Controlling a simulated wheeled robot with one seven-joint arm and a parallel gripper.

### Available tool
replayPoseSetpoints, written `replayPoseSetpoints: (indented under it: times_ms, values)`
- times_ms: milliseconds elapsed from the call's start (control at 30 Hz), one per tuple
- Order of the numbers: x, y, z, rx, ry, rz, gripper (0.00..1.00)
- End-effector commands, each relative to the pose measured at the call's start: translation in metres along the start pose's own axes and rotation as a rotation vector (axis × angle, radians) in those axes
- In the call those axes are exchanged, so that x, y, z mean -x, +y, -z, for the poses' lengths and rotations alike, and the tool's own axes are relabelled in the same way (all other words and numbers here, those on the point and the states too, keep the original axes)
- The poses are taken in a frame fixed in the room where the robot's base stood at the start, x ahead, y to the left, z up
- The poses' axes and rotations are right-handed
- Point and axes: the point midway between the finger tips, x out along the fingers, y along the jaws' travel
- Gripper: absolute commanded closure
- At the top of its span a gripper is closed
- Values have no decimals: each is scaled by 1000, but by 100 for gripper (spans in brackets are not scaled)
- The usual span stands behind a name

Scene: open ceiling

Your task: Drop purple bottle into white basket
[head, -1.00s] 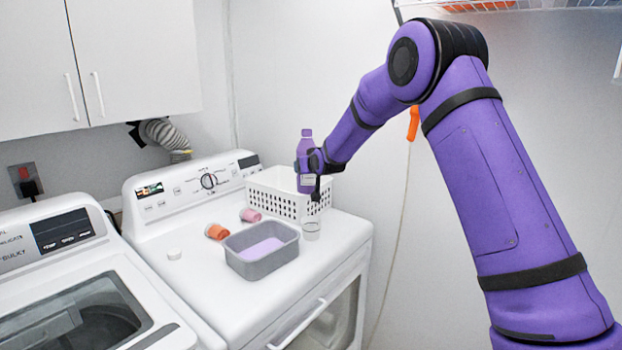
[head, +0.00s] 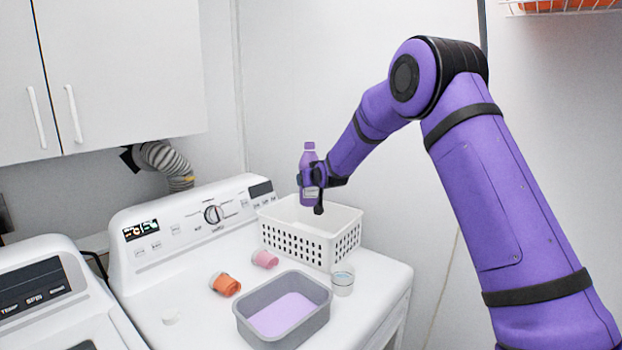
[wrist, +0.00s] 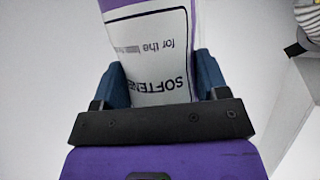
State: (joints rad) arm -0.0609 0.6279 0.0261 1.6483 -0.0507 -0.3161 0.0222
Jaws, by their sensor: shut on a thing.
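The purple bottle (head: 309,160) is upright in my gripper (head: 312,180), above the white basket (head: 345,243). In the head view the bottle's lower part overlaps the basket's open top; the exact height above it is hard to tell. In the wrist view the bottle (wrist: 152,50) fills the space between the two blue fingers, and its white label shows part of the word softener. My gripper is shut on the bottle. The basket has holes in its sides and stands on the white machine; its inside is partly hidden.
A grey tub (head: 321,314) with a lilac bottom stands in front of the basket. A clear cup (head: 343,281) stands at the basket's front right corner. An orange cup (head: 226,285) and a pink cup (head: 265,259) lie to the left. The machine's control panel (head: 190,226) rises behind.

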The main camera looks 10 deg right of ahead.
Motion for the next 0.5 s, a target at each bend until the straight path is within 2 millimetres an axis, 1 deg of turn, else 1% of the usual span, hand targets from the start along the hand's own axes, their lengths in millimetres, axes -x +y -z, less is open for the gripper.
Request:
replayPoseSetpoints:
  times_ms: [300,500]
  values:
    - [-9,0,-23,0,-2,0,60]
    - [-14,0,-35,0,0,0,60]
